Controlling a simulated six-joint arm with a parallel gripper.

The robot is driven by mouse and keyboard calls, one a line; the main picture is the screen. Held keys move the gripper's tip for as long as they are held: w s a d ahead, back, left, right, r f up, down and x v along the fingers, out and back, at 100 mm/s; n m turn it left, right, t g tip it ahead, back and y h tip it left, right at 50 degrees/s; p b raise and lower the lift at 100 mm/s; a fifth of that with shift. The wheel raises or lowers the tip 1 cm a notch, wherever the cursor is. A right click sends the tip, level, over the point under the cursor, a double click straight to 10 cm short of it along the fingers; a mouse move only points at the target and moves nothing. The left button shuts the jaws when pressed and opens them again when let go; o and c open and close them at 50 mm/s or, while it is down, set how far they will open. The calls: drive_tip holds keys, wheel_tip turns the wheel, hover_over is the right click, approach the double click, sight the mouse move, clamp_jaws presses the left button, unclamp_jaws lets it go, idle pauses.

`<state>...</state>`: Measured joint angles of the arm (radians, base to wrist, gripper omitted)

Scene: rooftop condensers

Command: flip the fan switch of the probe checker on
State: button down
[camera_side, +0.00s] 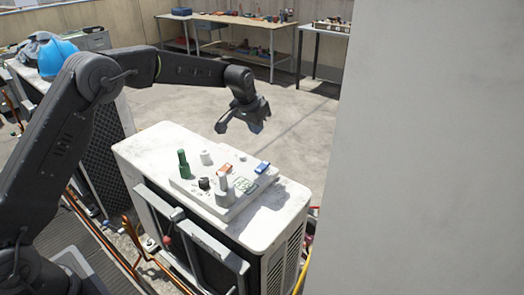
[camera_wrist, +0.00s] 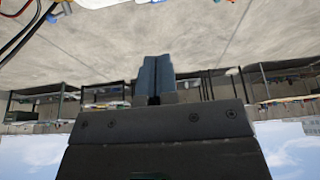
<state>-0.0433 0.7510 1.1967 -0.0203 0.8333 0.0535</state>
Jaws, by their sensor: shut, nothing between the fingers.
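The probe checker (camera_side: 222,186) is a pale panel lying on top of a white condenser unit. It carries a green post, pale posts, a dark knob (camera_side: 204,183), an orange part (camera_side: 225,168), a blue part (camera_side: 262,167) and a small greenish display. I cannot tell which part is the fan switch or how it is set. My gripper (camera_side: 256,126) hangs in the air above and behind the checker, apart from it. In the wrist view its two blue-grey fingers (camera_wrist: 156,76) are together with nothing between them.
The condenser (camera_side: 145,150) has bare top around the checker. A large pale wall (camera_side: 430,150) fills the right side. Benches with tools (camera_side: 240,22) stand far back across open floor. A blue helmet (camera_side: 57,57) lies at left. Orange pipes run low beside the condenser.

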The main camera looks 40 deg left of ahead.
sight(265, 163)
drive_tip(key=shift+f, duration=0.1)
drive_tip(key=x, duration=1.3)
drive_tip(key=shift+s+f, duration=0.25)
drive_tip(key=shift+f, duration=0.25)
drive_tip(key=shift+f, duration=0.1)
drive_tip(key=shift+w+f, duration=0.2)
drive_tip(key=shift+f, duration=0.15)
drive_tip(key=shift+s, duration=0.15)
drive_tip(key=shift+s+r, duration=0.2)
drive_tip(key=shift+s, duration=0.45)
